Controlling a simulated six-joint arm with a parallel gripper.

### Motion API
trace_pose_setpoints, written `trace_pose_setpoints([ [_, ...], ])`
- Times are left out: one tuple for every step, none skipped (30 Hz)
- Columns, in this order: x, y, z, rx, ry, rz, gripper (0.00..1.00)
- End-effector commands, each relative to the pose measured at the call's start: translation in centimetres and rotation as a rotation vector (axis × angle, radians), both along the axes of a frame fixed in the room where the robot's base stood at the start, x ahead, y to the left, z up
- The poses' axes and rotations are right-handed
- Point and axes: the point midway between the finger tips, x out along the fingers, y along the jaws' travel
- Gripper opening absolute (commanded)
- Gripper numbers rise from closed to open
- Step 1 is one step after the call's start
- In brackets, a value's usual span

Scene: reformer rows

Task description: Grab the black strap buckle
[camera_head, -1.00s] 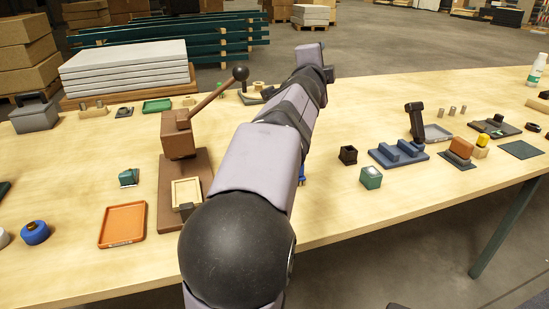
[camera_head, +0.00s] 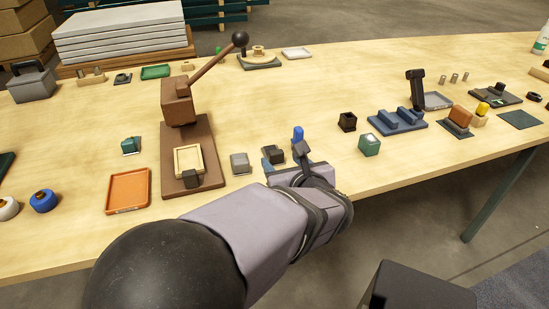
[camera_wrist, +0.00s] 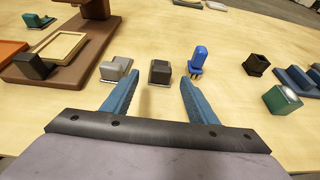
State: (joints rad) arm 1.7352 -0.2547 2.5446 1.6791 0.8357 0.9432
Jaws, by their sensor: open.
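The black strap buckle (camera_head: 275,154) is a small dark block on a grey base, lying on the table to the right of the brown press; in the wrist view the buckle (camera_wrist: 160,70) sits just beyond the gap between my fingertips. My gripper (camera_wrist: 159,78) is open and empty, its two blue fingers on either side of the buckle's line. The gripper (camera_head: 284,161) also shows in the head view, close to the buckle and partly hiding its surroundings. Whether the fingers overlap the buckle's sides in depth is unclear.
A similar grey buckle (camera_wrist: 116,69) lies just left of the black one, and a blue upright piece (camera_wrist: 199,60) stands just right. The brown lever press (camera_head: 190,150) is further left. A dark open cube (camera_head: 347,122) and green cube (camera_head: 369,145) stand right.

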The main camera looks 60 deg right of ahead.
Motion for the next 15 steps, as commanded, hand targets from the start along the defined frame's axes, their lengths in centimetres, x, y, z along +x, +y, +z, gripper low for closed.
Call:
trace_pose_setpoints([
  [-0.1, 0.1, -0.1, 0.001, -0.003, -0.001, 0.53],
  [0.0, 0.1, -0.1, 0.002, -0.003, -0.002, 0.53],
  [0.0, 0.1, -0.1, 0.003, -0.003, -0.001, 0.53],
  [0.1, 0.0, -0.1, 0.003, -0.003, 0.0, 0.53],
  [0.2, -0.1, -0.2, 0.002, -0.003, 0.001, 0.53],
  [0.4, -0.2, -0.4, 0.002, -0.002, 0.003, 0.53],
  [0.5, -0.4, -0.5, 0.003, -0.001, 0.004, 0.53],
  [0.7, -0.6, -0.6, 0.002, 0.0, 0.004, 0.53],
  [0.9, -0.8, -0.7, 0.002, -0.001, 0.002, 0.53],
  [1.1, -1.0, -0.8, 0.002, 0.0, 0.004, 0.53],
  [1.2, -1.1, -0.9, 0.002, 0.0, 0.004, 0.53],
  [1.3, -1.3, -0.9, 0.002, 0.0, 0.003, 0.53],
  [1.3, -1.3, -0.9, 0.002, -0.001, 0.001, 0.53],
  [1.3, -1.4, -0.9, 0.002, 0.0, 0.001, 0.53],
  [1.3, -1.4, -0.9, 0.002, 0.0, 0.001, 0.53],
])
